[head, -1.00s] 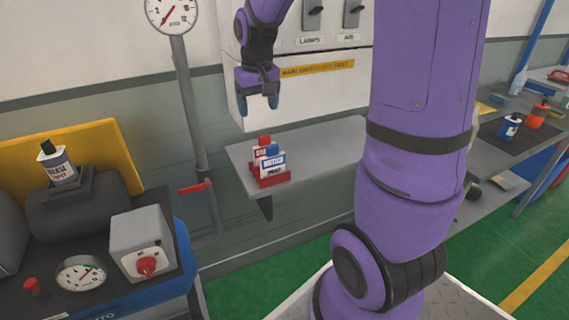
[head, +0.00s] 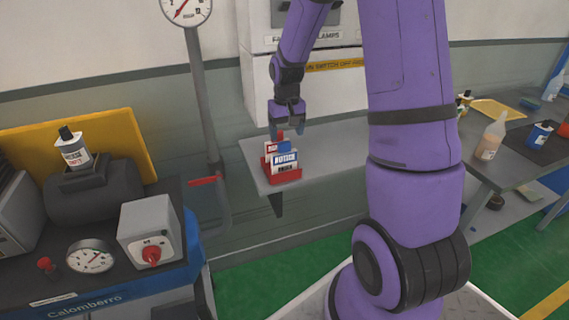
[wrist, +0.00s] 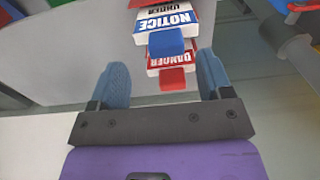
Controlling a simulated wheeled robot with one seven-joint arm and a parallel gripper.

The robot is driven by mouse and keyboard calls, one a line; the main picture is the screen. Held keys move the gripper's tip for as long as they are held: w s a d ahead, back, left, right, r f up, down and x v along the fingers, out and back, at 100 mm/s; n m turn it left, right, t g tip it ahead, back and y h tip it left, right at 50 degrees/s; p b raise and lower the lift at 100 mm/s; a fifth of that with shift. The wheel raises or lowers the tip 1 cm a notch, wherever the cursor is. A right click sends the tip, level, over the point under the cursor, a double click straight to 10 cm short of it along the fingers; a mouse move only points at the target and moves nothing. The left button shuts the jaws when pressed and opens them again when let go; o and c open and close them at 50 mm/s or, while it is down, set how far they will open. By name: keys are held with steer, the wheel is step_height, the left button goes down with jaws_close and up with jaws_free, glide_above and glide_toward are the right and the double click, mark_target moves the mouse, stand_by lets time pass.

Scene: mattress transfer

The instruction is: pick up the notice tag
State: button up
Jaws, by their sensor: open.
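The notice tag (head: 285,160) is white with a blue band and a blue tab on top, and stands in a small red holder (head: 268,171) on the grey wall shelf. In the wrist view the notice tag (wrist: 165,24) shows its blue "NOTICE" lettering. A red-and-white danger tag (wrist: 172,60) with a red tab stands right beside it, nearer my gripper in that view. My gripper (wrist: 160,82) is open and empty, its blue fingers on either side of the danger tag's red tab. In the head view my gripper (head: 288,130) is just above the tags.
The grey shelf (head: 330,142) has free room right of the holder. A gauge post (head: 203,95) with a red handle stands left of it. A compressor bench with a red-knobbed box (head: 150,232) is at left. A workbench (head: 500,168) with bottles is at right.

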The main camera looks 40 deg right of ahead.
mark_target(284, 142)
steer(key=f, duration=0.5)
steer(key=shift+w+a, duration=0.15)
steer(key=shift+a, duration=0.2)
steer(key=shift+c, duration=0.2)
steer(key=shift+r, duration=0.1)
steer(key=c, duration=1.2)
